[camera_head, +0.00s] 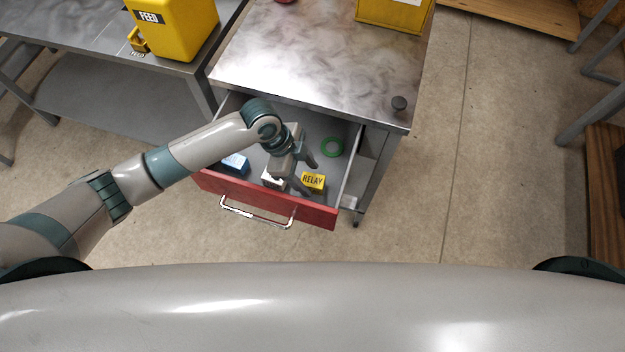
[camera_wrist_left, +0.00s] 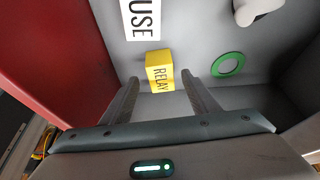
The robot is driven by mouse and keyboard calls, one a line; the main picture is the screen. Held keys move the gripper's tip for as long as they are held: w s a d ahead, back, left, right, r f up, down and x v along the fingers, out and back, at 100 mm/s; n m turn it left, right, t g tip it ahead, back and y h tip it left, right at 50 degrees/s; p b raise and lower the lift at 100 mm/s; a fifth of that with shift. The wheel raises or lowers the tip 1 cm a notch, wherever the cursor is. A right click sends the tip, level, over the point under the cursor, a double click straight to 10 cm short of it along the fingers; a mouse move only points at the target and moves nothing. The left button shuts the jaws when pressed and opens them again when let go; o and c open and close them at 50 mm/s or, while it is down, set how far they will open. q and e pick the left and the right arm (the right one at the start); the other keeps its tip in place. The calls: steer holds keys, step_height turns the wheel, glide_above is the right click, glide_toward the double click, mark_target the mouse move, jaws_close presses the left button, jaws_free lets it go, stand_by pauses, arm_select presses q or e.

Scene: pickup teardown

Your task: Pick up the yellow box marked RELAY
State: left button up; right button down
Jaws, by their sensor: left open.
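The yellow box marked RELAY (camera_head: 313,181) lies in the open red-fronted drawer (camera_head: 265,202), near its front and right side. My left gripper (camera_head: 306,177) reaches down into the drawer beside the box, its fingers open. In the left wrist view the yellow RELAY box (camera_wrist_left: 159,71) shows ahead of the gap between the two fingertips of my left gripper (camera_wrist_left: 160,78), with its label in sight. I cannot tell whether a finger touches it. My right gripper is not in view.
A yellow FEED bin (camera_head: 180,25) stands left.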

mark_target(312, 180)
arm_select(q)
steer(key=shift+p+x, duration=0.5)
steer(key=shift+x, duration=1.3)
steer(key=shift+d, duration=0.1)
steer(key=c, duration=1.2)
steer(key=shift+o, duration=0.2)
step_height(312, 180, up, 10)
steer(key=b, duration=0.2)
steer(key=shift+b, duration=0.35)
